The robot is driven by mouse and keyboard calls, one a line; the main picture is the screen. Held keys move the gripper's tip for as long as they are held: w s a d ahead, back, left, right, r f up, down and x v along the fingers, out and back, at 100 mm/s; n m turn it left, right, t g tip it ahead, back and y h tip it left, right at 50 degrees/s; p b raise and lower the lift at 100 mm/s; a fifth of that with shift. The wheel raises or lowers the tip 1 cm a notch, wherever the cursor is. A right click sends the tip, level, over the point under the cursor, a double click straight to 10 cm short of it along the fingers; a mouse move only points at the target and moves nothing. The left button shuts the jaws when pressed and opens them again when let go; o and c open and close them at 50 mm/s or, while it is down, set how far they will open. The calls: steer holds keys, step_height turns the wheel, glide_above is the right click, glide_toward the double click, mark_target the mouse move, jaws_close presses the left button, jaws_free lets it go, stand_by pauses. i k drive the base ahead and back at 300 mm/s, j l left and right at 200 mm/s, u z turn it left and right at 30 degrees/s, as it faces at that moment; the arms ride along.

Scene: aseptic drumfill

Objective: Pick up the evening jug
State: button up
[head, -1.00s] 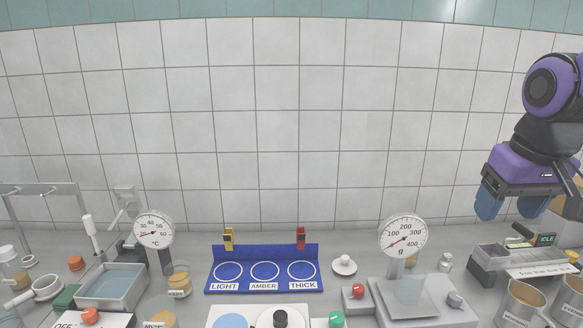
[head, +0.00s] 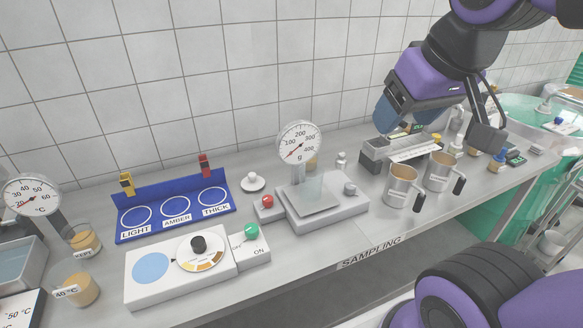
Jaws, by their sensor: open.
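Two metal jugs with black handles stand side by side on the counter at the right in the head view. One jug (head: 402,184) is nearer, and the other jug (head: 439,170) is a little behind and to its right. I cannot read a name on either, so I cannot tell which is the evening jug. My gripper (head: 390,109) is open and empty. Its blue fingers point down, above and to the left of the jugs in the picture. Neither jug is touched.
A scale (head: 318,199) stands left of the jugs. A grey device (head: 374,155) sits behind them, near my gripper. A blue three-ring rack (head: 176,213) and a dial panel (head: 150,284) are farther left. The counter's front edge runs close to the jugs.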

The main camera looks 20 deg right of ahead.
mark_target(441, 166)
steer(key=z, duration=1.35)
